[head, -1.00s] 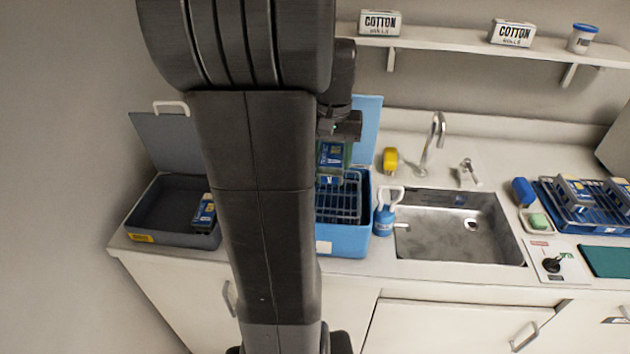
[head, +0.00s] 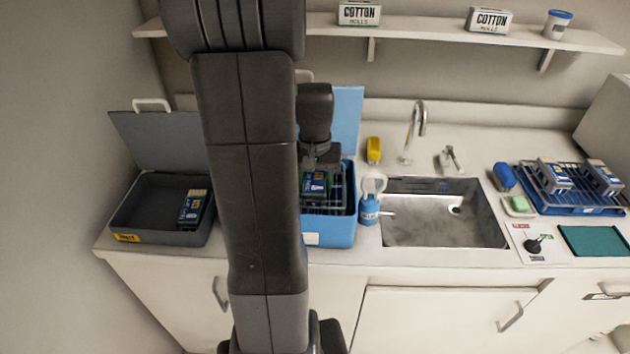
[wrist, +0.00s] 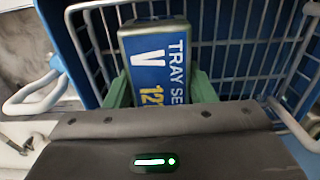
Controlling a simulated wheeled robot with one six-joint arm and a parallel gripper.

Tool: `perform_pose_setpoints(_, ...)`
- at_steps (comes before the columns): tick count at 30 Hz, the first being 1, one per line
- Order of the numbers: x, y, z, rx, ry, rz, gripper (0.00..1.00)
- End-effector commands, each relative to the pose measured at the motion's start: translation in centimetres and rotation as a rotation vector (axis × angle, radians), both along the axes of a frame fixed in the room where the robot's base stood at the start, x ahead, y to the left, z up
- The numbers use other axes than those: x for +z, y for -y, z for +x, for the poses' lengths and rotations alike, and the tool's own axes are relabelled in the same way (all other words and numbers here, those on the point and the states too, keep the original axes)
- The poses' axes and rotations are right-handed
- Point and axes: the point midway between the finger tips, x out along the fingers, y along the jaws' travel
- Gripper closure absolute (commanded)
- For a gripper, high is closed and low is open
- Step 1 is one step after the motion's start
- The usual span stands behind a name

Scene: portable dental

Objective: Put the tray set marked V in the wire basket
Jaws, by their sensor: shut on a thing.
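In the head view the tray set (head: 314,186) is below my gripper (head: 316,172), inside the blue box (head: 327,233) that holds the wire basket. Whether the tray set touches the basket floor is hidden.
A grey open case (head: 127,220) with another tray set (head: 193,208) stands at left. A blue bottle (head: 369,208) stands close to the right of the blue box, beside the sink (head: 440,215). A blue rack (head: 575,205) with boxes is at far right.

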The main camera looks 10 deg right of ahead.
Motion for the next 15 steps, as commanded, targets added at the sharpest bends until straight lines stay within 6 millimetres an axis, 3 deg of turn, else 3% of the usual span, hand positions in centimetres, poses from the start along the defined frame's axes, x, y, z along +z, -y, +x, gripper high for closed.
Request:
perform_pose_setpoints(3,-0.44,0.01,0.02,0.0,0.0,0.0,0.8)
perform_pose_setpoints(4,-0.32,0.0,0.01,0.0,0.0,0.0,0.44)
perform_pose_setpoints(6,-0.29,0.0,0.0,0.0,0.0,0.0,0.31)
perform_pose_setpoints(15,-0.18,0.0,0.01,0.0,0.0,0.0,0.28)
